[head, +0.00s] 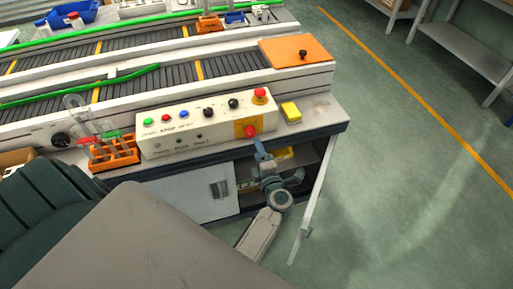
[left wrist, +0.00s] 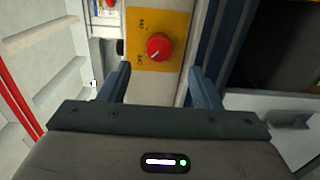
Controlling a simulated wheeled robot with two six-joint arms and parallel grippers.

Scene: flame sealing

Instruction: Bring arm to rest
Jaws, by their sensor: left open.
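My left gripper (head: 260,148) is open in front of the control panel (head: 190,122). In the left wrist view my left gripper (left wrist: 158,68) has its two blue-grey fingers apart, with nothing held between them. A red rotary knob (left wrist: 159,47) on a yellow plate (left wrist: 147,18) lies just beyond the gap between the fingertips. The knob (head: 250,131) also shows in the head view, close to the fingertips. A white mark on the knob points to the lower left in the wrist view. Whether a finger touches the knob I cannot tell. My right gripper is not in view.
An orange rack (head: 113,153) with glass tubes stands left of the panel. A yellow block (head: 291,112) lies right of it. An open cabinet door (head: 315,190) juts out near my left arm. A conveyor (head: 190,68) runs behind. The floor (head: 400,170) at right is clear.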

